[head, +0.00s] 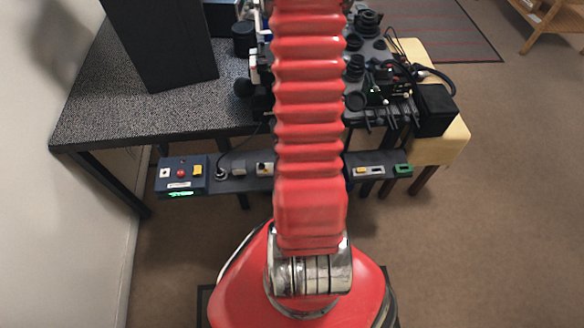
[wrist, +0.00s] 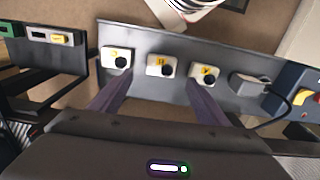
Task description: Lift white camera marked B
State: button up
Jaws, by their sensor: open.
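The middle label looks like a B, but the letters are too small to read surely. My gripper (wrist: 155,88) is open and empty. Its two fingers point toward the row, on either side of the middle camera and apart from it.
The shelf (wrist: 150,91) also carries a grey box with a cable (wrist: 250,84) and a blue control box (wrist: 302,90) with buttons. A separate panel (wrist: 55,60) with a yellow piece stands left. A speckled table (head: 150,115) with dark equipment lies above the shelf in the head view.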

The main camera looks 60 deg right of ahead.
jog(key=shift+f, duration=0.9)
jog(key=shift+a+f, duration=0.15)
jog(key=shift+f, duration=2.45)
jog(key=shift+c, duration=0.2)
jog(key=c, duration=1.1)
jog(key=shift+r, duration=0.2)
jog(key=shift+c, duration=0.2)
notch_tip(320, 180, up, 10)
jog(key=shift+f, duration=0.15)
